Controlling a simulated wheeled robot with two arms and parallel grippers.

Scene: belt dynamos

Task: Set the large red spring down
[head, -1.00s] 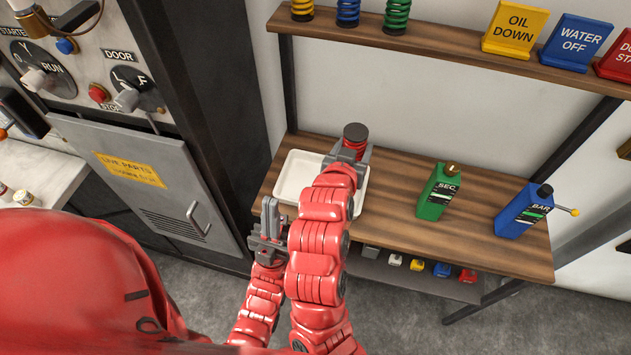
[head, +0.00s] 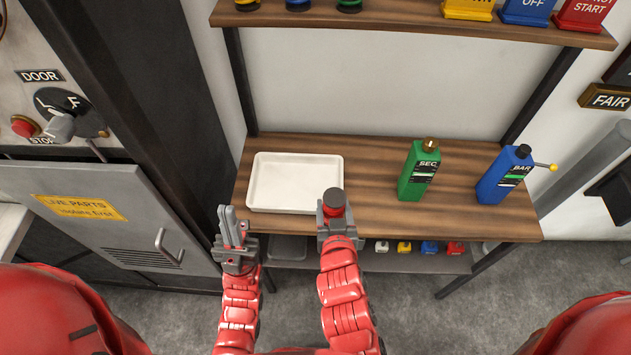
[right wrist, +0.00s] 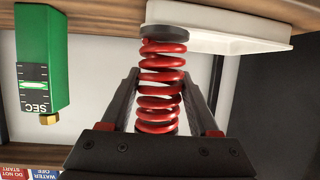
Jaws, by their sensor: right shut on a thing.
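The large red spring (head: 334,211) has dark end caps and is held roughly upright in my right gripper (head: 335,221). In the head view it shows in front of the right front corner of the white tray (head: 295,185), which lies empty on the wooden bench. In the right wrist view the red coils (right wrist: 162,95) sit between both fingers of my right gripper (right wrist: 160,100), with the tray (right wrist: 225,40) behind one end. Whether the spring touches anything cannot be told. My left gripper (head: 231,222) is empty, left of the right one, its fingers together.
A green SEC bottle (head: 418,172) and a blue BAR bottle (head: 504,177) stand on the bench (head: 375,165), right of the tray. An upper shelf (head: 420,22) carries small springs and coloured signs. A lower shelf (head: 375,262) holds small coloured items. Bench between tray and green bottle is clear.

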